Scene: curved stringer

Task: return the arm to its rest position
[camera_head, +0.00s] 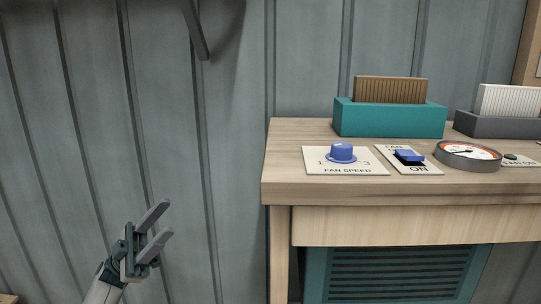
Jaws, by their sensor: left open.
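My left gripper (158,228) is at the lower left in the head view, its arm coming in from the bottom edge. Its two grey fingers are apart with nothing between them. It is in front of the grey panelled wall, left of the wooden table (282,190) and clear of it. My right gripper is not in view.
On the table are a blue fan speed knob (342,152), a blue fan switch (409,156), a round gauge (468,154), a teal holder (390,120) and a grey holder (480,126). A teal louvred unit (395,275) is below. The space left of the table is free.

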